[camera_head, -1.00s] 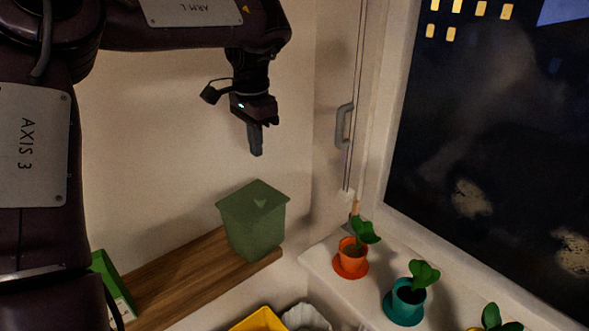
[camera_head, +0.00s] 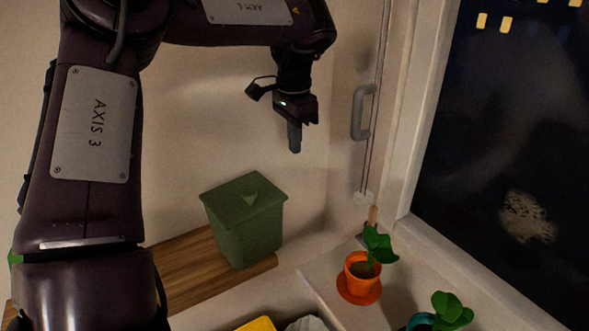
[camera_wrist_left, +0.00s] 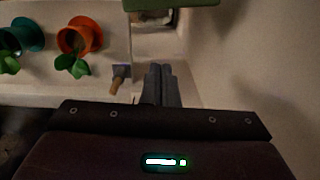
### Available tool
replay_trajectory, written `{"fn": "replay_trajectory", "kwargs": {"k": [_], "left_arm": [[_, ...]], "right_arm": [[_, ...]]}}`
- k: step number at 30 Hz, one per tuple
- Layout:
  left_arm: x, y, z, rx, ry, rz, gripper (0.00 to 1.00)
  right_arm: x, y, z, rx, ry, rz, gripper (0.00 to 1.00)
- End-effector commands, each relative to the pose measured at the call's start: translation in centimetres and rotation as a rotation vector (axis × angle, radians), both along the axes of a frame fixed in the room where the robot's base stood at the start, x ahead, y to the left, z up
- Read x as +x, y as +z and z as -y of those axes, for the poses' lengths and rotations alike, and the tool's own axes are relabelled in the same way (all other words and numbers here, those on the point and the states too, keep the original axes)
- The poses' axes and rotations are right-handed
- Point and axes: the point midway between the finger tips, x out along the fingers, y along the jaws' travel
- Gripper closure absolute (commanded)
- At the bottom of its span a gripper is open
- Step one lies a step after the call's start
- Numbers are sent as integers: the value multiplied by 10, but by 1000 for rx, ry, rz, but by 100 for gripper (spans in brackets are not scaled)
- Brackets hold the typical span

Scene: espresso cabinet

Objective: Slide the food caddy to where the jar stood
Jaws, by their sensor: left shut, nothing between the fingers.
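The food caddy (camera_head: 246,230), a green lidded bin with a small knob on top, stands upright on the wooden shelf (camera_head: 190,275) near its right end. My left gripper (camera_head: 295,148) is shut and empty, pointing down above and to the right of the caddy, apart from it. In the left wrist view, the shut fingers (camera_wrist_left: 161,72) show at the centre, and a green edge, likely the caddy (camera_wrist_left: 170,4), is cut off at the top. No jar can be made out. My right gripper is not in view.
An orange pot with a plant (camera_head: 360,277) stands on the white sill to the right, with a teal pot (camera_head: 422,321) nearer. A window handle (camera_head: 363,112) is right of my gripper. A yellow container (camera_head: 257,324) is partly visible below. My left arm hides the shelf's left part.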

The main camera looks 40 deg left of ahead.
Motion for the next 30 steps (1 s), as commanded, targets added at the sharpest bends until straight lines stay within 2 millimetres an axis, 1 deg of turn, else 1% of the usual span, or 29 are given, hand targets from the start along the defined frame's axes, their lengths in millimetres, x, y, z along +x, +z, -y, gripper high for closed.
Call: {"fn": "replay_trajectory", "kwargs": {"k": [4, 8, 9, 15, 16, 17, 22, 25, 30], "left_arm": [[-2, -23, 0, 0, -1, -4, 100], [-2, -49, 0, -1, -2, -6, 100], [-2, -55, 0, -3, 0, -9, 100], [-2, -96, 0, -3, 1, -6, 100], [-8, -89, -2, -4, 1, -1, 100], [-13, -88, -3, -5, 1, -1, 100], [-31, -90, -10, -2, 0, -1, 100], [-37, -92, -12, -1, 0, 0, 100], [-39, -94, -13, 0, -1, -1, 100]], "right_arm": [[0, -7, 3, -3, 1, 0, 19], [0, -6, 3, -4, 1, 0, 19], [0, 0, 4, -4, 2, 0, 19], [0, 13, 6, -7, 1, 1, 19], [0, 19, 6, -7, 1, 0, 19], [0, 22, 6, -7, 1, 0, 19], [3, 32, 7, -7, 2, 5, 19], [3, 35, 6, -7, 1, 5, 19], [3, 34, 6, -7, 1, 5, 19]]}}
